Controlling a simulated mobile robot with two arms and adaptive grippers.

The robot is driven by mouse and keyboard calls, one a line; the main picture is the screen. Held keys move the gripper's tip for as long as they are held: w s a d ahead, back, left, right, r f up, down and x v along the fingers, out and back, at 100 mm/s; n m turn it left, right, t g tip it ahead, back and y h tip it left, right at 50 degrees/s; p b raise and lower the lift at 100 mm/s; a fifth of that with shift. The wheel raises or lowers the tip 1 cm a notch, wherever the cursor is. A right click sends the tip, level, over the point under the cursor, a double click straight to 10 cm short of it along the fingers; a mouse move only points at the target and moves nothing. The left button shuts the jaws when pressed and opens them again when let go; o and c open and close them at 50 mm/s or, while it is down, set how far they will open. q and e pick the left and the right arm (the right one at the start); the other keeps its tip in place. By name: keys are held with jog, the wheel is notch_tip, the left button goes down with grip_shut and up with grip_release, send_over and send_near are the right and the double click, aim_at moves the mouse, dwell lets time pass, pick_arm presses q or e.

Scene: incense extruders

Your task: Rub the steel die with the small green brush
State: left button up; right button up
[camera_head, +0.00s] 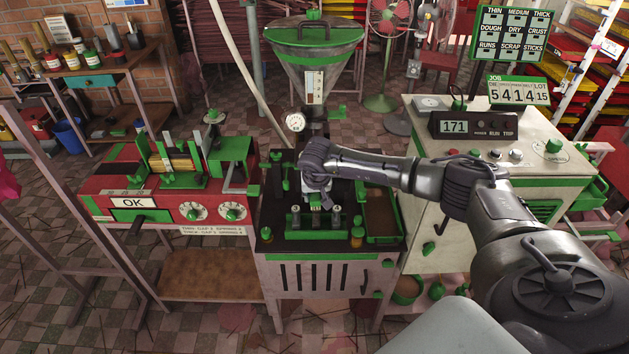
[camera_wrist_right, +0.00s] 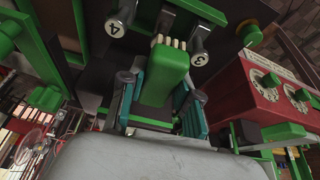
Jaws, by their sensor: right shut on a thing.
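My right gripper (camera_head: 317,196) is over the middle machine, shut on the small green brush (camera_wrist_right: 166,78). In the right wrist view its teal pads press on both sides of the green handle, with pale bristles at the far end. Just a little of the brush (camera_head: 316,206) shows below the gripper in the head view. Steel dies marked 4 (camera_wrist_right: 117,24) and 3 (camera_wrist_right: 200,56) stand on either side of the bristles in the right wrist view. I cannot tell whether the bristles touch any die. My left gripper is not in view.
A green die rack (camera_head: 311,232) runs along the machine's front. A hopper (camera_head: 314,50) rises behind. A green-rimmed tray (camera_head: 384,237) lies to the right. A red bench with an OK sign (camera_head: 134,203) stands left, and a white cabinet (camera_head: 450,180) with a display right.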

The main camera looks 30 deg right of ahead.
notch_tip(320, 180, up, 3)
jog(key=shift+a+r+p, duration=0.1)
jog(key=shift+p, duration=0.55)
jog(key=shift+r, duration=0.25)
jog(key=shift+r+p, duration=0.3)
jog(key=shift+p, duration=0.05)
jog(key=shift+s, duration=0.1)
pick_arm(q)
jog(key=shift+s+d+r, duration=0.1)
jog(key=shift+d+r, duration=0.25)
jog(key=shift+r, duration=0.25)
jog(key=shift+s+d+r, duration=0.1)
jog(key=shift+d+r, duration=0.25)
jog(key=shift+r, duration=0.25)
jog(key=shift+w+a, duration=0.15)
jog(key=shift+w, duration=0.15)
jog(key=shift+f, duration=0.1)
pick_arm(e)
jog(key=shift+f, duration=0.1)
